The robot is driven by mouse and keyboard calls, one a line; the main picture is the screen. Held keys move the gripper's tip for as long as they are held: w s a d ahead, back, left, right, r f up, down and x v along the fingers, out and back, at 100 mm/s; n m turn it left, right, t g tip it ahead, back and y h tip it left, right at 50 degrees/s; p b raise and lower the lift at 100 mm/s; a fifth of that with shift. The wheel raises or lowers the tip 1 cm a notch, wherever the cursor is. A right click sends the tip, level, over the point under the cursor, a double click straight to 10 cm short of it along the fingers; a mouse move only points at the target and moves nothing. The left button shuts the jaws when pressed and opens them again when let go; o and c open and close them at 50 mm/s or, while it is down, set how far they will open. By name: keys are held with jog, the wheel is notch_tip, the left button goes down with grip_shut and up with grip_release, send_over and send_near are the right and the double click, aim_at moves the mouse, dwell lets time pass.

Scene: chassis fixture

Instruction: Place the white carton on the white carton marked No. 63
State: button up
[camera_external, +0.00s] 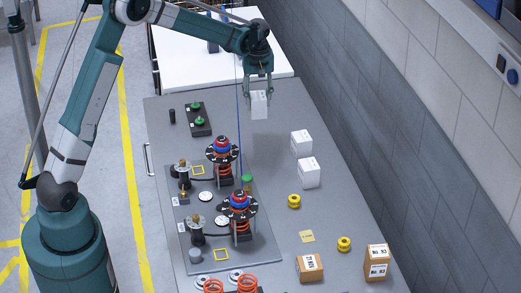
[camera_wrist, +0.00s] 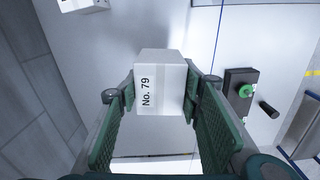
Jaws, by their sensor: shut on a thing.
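My gripper (camera_external: 258,90) is shut on a white carton (camera_external: 259,105), over the far part of the grey table. In the wrist view the held carton (camera_wrist: 162,85) sits between the green fingers and shows "No. 79". Two more white cartons stand to the right on the table, a farther one (camera_external: 301,142) and a nearer one (camera_external: 309,172), close together. Their markings are too small to read, so I cannot tell which is No. 63. Part of a white carton (camera_wrist: 82,4) also shows at the top of the wrist view.
Two brown cartons, one (camera_external: 310,268) and a taller one (camera_external: 377,262), stand at the near right. A fixture plate (camera_external: 262,252) with red-and-blue-topped assemblies fills the left middle. A black block with green knobs (camera_external: 199,119) is at the far left.

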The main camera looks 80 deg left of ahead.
jog(key=w+d+r, duration=0.2)
jog(key=w+d, duration=0.2)
jog(key=d, duration=0.3)
jog(key=w+d+r, duration=0.2)
jog(key=w+d, duration=0.1)
jog(key=d, duration=0.5)
notch_tip(320, 180, up, 4)
jog(key=n+p, duration=0.1)
send_over(309, 164)
jog(key=shift+r, duration=0.15)
notch_tip(309, 164, down, 6)
jog(key=shift+f, duration=0.25)
jog(key=shift+f+p, duration=0.3)
jog(key=shift+f, duration=1.45)
jog(key=shift+f, duration=0.15)
jog(key=o, duration=1.1)
